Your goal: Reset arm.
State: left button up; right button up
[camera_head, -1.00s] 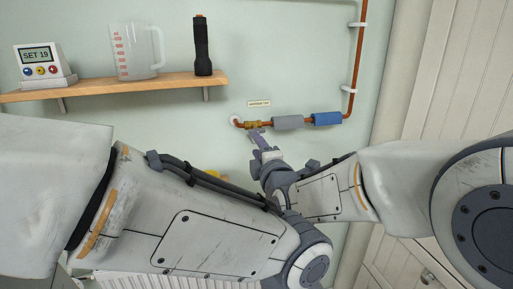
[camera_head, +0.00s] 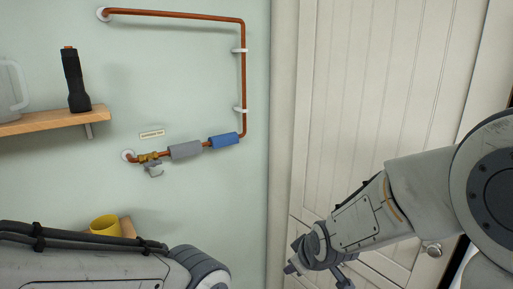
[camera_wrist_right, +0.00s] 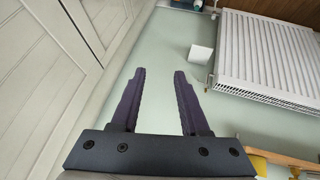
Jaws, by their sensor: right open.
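My right arm reaches in from the right in the head view. Its gripper (camera_head: 318,277) is low in front of the panelled white door, well away from the pipework. In the right wrist view its two dark fingers (camera_wrist_right: 160,73) are spread apart, with nothing between them. My left arm lies across the lower left of the head view; its gripper is out of the frame. The brass tap (camera_head: 149,157) on the copper pipe has a grey handle (camera_head: 154,170) below it, and no gripper touches it.
Grey (camera_head: 186,150) and blue (camera_head: 224,140) sleeves sit on the pipe. A shelf (camera_head: 50,119) holds a black flashlight (camera_head: 75,80) and a jug (camera_head: 10,88). A yellow mug (camera_head: 105,226) stands below. A radiator (camera_wrist_right: 268,50) shows in the wrist view.

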jog(key=s+d+f+m+g+h, duration=0.2)
jog(key=s+d+f+m+g, duration=0.2)
jog(key=s+d+m, duration=0.45)
jog(key=s+a+r+n+g, duration=0.1)
jog(key=s+a+r+n, duration=0.1)
jog(key=s+a, duration=0.2)
jog(key=s+a+r+n+g+y, duration=0.1)
jog(key=s+a+n, duration=0.2)
jog(key=s, duration=0.4)
jog(key=s+a+r+n, duration=0.2)
jog(key=s+a+n, duration=0.1)
jog(key=s+a, duration=0.2)
jog(key=shift+s+a+r+g, duration=0.3)
jog(key=shift+a+r+g, duration=0.1)
jog(key=shift+a, duration=0.2)
